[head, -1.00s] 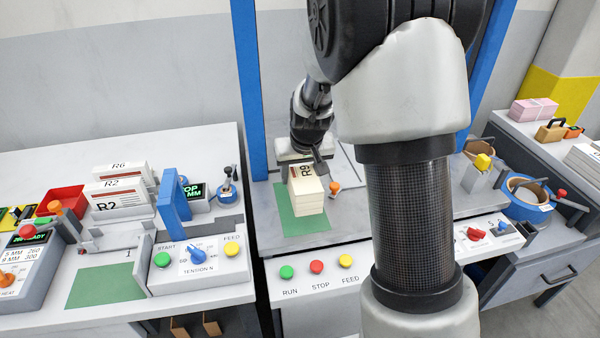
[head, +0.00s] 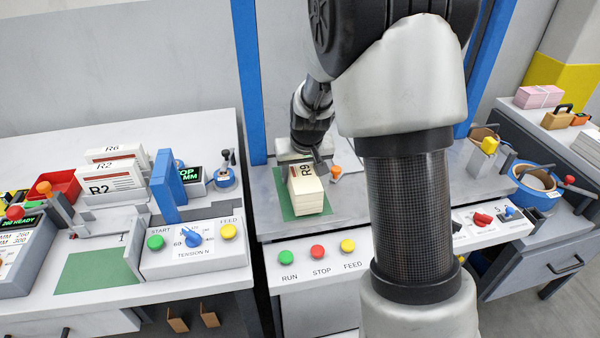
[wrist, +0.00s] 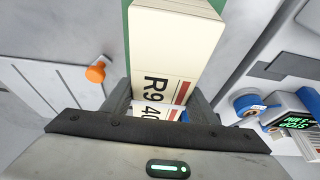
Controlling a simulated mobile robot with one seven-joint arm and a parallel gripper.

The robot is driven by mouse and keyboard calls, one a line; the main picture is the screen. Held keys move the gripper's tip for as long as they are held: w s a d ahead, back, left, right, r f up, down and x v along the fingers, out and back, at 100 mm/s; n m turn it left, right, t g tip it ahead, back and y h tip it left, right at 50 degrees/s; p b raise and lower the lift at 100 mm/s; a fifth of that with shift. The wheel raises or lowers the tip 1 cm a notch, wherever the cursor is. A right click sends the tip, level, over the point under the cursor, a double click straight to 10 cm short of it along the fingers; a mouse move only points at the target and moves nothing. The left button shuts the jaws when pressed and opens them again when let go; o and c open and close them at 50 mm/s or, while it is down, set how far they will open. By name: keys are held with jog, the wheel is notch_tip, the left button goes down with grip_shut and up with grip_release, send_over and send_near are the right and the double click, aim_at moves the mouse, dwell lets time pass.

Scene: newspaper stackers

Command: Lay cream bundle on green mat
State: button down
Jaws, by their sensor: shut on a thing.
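The cream bundle (head: 309,193), a stack with an R9 label, is in my gripper (head: 305,165) over the green mat (head: 287,208) on the middle bench. Mat shows along its left, front and right sides in the head view. In the wrist view, the jaws of my gripper (wrist: 157,106) are shut on the labelled end of the bundle (wrist: 172,50). A strip of green mat (wrist: 127,45) shows beside it. The bundle looks level and low; I cannot tell whether its underside touches the mat.
An orange knob (head: 336,172) stands close to the bundle's right. Blue posts (head: 248,80) frame the middle bench. RUN, STOP and FEED buttons (head: 317,252) line its front. The left bench holds a second green mat (head: 98,272), R2 and R6 bundles (head: 110,182) and a tension box (head: 195,260).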

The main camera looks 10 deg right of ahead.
jog(key=shift+w+f+b, duration=0.1)
jog(key=shift+f+b, duration=0.35)
dwell(0.3)
jog(key=c, duration=0.8)
grip_release()
jog(key=shift+o, duration=0.8)
jog(key=shift+f, duration=0.1)
jog(key=p+v, duration=0.3)
jog(key=v, duration=1.5)
jog(key=s+r+t, duration=0.1)
jog(key=s+r, duration=0.2)
jog(key=s, duration=0.8)
jog(key=s+r, duration=0.3)
jog(key=s, duration=0.9)
notch_tip(320, 180, up, 13)
jog(key=p, duration=1.3)
jog(key=shift+w+r+p, duration=0.15)
jog(key=shift+w+p, duration=0.1)
jog(key=shift+p, duration=0.1)
